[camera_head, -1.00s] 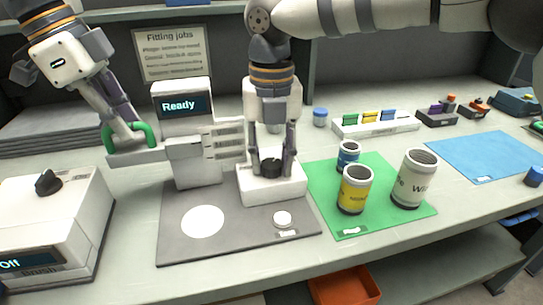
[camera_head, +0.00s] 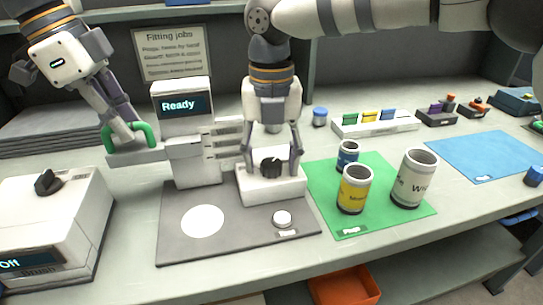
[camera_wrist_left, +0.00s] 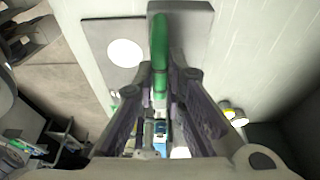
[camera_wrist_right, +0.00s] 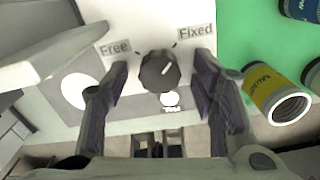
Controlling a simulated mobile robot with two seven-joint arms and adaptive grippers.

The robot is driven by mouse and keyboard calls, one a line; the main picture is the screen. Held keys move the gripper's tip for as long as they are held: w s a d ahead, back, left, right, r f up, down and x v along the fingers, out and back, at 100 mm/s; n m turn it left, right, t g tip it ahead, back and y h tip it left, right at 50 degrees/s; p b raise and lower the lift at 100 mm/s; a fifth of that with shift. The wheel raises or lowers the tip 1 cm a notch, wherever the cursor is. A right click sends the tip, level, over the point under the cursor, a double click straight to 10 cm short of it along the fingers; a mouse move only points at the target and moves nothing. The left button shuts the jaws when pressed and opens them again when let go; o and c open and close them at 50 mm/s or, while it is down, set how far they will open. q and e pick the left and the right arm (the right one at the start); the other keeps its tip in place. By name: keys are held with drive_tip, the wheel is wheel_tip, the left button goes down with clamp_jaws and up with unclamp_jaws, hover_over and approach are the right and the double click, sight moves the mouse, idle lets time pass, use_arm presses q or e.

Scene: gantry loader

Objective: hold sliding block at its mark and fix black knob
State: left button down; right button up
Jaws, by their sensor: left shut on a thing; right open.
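My left gripper (camera_head: 127,138) is shut on the green handle (camera_head: 149,131) of the pale sliding block (camera_head: 135,157), beside the machine column; the handle also shows in the left wrist view (camera_wrist_left: 160,45). I cannot make out the block's mark. The black knob (camera_head: 270,167) sits on a white box right of the column. In the right wrist view the knob (camera_wrist_right: 159,71) lies between the labels "Free" (camera_wrist_right: 115,46) and "Fixed" (camera_wrist_right: 196,31), its white line pointing up and right, to the "Fixed" side. My right gripper (camera_wrist_right: 162,85) is open, one finger each side of the knob, apart from it.
The machine display (camera_head: 180,104) reads "Ready". A grey mat (camera_head: 180,245) with a white disc and a small white button (camera_head: 282,218) lies in front. Several cans stand on the green mat (camera_head: 325,180) at right. A white box with a black dial (camera_head: 48,183) stands at left.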

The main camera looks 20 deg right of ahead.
sight(271, 162)
drive_tip(key=shift+r, duration=0.15)
use_arm(q)
drive_tip(key=c, duration=1.4)
unclamp_jaws()
use_arm(e)
wheel_tip(271, 162, up, 12)
use_arm(q)
drive_tip(key=shift+o, duration=0.2)
drive_tip(key=shift+r, duration=0.15)
drive_tip(key=v, duration=0.8)
drive_tip(key=shift+a, duration=0.1)
drive_tip(key=shift+r, duration=0.35)
use_arm(e)
drive_tip(key=shift+w+f, duration=0.15)
drive_tip(key=shift+f, duration=0.5)
